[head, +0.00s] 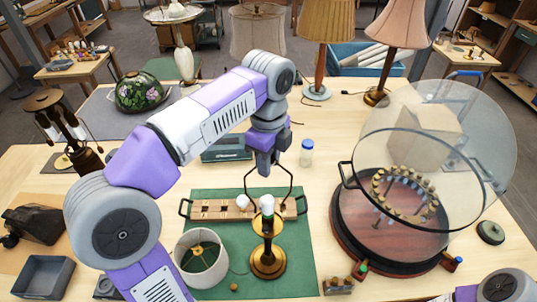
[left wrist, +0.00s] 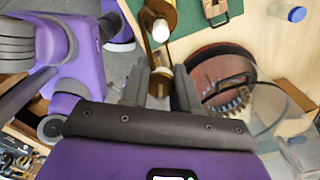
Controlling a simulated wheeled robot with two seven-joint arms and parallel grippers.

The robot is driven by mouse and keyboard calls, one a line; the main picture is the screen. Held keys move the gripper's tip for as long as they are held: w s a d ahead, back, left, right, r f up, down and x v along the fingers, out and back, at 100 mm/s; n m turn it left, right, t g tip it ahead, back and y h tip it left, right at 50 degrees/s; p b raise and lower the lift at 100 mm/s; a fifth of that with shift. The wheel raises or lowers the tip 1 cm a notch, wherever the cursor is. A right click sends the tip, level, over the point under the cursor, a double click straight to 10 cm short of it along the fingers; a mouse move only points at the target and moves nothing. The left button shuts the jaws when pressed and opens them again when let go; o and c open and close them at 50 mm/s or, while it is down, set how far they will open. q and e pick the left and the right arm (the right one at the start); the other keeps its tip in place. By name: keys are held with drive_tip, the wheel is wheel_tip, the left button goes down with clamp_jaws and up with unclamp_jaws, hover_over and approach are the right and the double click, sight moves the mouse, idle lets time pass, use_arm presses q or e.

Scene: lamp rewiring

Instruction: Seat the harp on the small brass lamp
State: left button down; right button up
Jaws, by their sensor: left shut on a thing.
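The small brass lamp (head: 268,262) stands upright on the green mat, with a white bulb (head: 267,204) on top. My left gripper (head: 264,170) is above it, shut on the top of the harp (head: 290,186), a thin dark wire loop. In the head view the loop hangs around the bulb, its lower ends near the socket. I cannot tell whether they touch it. In the left wrist view, the bulb (left wrist: 160,30) and brass lamp (left wrist: 158,10) lie beyond the fingers (left wrist: 160,90); the wire is hard to make out. My right gripper is out of view.
A cream drum shade (head: 201,262) and a small brass knob (head: 234,287) lie left of the lamp. A wooden tray with black handles (head: 236,212) is behind it. To the right is a round wooden base (head: 345,235) with a tilted glass cover (head: 470,110). A blue-capped jar (head: 306,155) stands behind.

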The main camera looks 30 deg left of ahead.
use_arm(q)
drive_tip(key=shift+f+b, duration=2.7)
drive_tip(key=shift+f, duration=0.15)
drive_tip(key=shift+f+b, duration=0.5)
drive_tip(key=shift+f, duration=0.35)
drive_tip(key=shift+a, duration=0.1)
drive_tip(key=shift+f, duration=0.15)
drive_tip(key=c, duration=0.8)
unclamp_jaws()
wheel_tip(320, 180, up, 8)
drive_tip(key=shift+f+p, duration=0.2)
drive_tip(key=shift+p, duration=0.85)
